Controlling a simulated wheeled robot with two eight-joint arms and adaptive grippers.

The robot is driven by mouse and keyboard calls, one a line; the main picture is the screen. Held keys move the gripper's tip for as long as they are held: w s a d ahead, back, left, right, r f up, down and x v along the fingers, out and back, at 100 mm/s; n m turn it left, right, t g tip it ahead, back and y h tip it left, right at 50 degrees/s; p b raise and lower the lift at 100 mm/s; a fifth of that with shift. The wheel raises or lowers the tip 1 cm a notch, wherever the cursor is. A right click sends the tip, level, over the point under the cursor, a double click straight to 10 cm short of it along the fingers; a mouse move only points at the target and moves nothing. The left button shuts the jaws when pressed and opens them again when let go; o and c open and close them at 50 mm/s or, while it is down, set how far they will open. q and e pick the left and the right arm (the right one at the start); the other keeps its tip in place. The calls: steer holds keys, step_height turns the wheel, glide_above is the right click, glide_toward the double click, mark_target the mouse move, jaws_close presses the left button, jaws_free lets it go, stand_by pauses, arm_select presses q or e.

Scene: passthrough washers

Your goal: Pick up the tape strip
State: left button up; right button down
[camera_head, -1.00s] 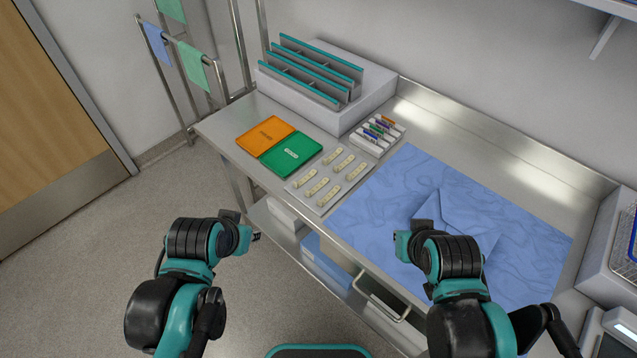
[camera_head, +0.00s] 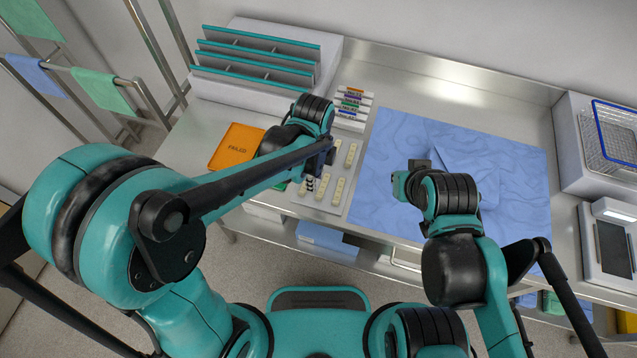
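Several cream tape strips (camera_head: 350,154) lie in rows on a pale tray (camera_head: 330,206) at the front of the steel table. My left gripper (camera_head: 311,183) is over the left side of this tray, pointing down among the strips. Its wrist hides some strips, and its fingertips are too small to show whether they are open or hold anything. My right gripper (camera_head: 401,184) is over the left part of the blue wrap, to the right of the tray. Its fingers are mostly hidden.
An orange card (camera_head: 236,147) lies left of the tray; my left arm mostly covers the green one. A rack of small labelled items (camera_head: 352,108) stands behind the tray. A folded blue wrap (camera_head: 400,137) covers the middle. A wire basket (camera_head: 610,135) stands at right.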

mark_target(318, 196)
arm_select(q)
steer(key=f, duration=0.2)
steer(key=f+b, duration=0.1)
steer(key=f, duration=0.1)
steer(key=s+f+b, duration=0.1)
steer(key=f, duration=0.1)
steer(key=shift+d, duration=0.4)
steer(key=shift+f, duration=0.45)
jaws_close()
